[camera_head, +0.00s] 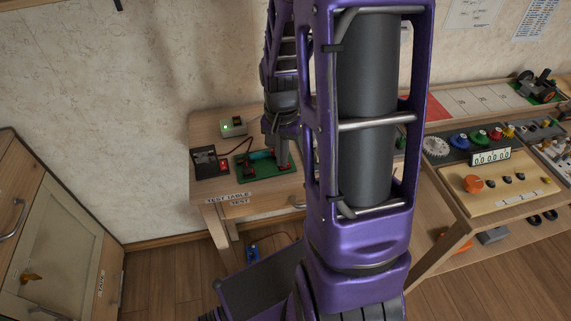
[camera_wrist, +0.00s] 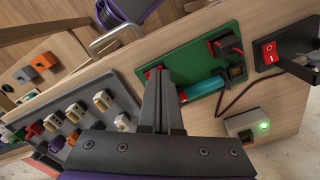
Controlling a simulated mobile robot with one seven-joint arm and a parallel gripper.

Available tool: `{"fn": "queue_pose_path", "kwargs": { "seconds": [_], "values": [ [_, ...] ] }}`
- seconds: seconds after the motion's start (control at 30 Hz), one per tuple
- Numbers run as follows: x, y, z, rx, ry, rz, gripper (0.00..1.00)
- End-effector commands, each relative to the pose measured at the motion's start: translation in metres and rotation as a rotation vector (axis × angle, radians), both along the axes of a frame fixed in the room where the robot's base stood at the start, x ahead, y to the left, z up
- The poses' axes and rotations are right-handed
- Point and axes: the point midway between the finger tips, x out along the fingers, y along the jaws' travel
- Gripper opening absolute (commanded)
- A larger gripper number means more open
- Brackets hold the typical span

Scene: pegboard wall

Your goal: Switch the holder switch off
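A green board (camera_head: 267,165) lies on the test table, with a teal cylinder (camera_head: 261,155) in dark and red fittings. In the wrist view the board (camera_wrist: 207,62) shows the teal cylinder (camera_wrist: 203,88) and red-and-black parts (camera_wrist: 226,46). A black unit with a red rocker switch (camera_wrist: 268,52) stands beside the board; in the head view this switch (camera_head: 224,167) is left of the board. My gripper (camera_wrist: 160,76) looks shut, its fingertips over the board's edge by a red part beside the cylinder. The fingers hide what lies under them. I cannot tell which part is the holder switch.
A box with a lit green lamp (camera_wrist: 263,126) sits behind the board, with a dark cable near it. A grey rack of colourful parts (camera_wrist: 75,115) is on the other side of my gripper. A panel with knobs (camera_head: 500,183) stands at the right.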

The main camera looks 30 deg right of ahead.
Motion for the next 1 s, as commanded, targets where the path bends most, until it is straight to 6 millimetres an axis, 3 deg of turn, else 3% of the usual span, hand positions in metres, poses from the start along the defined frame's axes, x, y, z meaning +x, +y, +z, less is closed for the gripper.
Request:
{"fn": "queue_pose_path", "kwargs": {
  "seconds": [0.33,1.0],
  "values": [
    [0.0,0.0,0.003,-0.001,0.001,0.0,0.0],
    [0.0,0.0,0.058,0.0,0.0,0.0,0.0]
  ]
}}
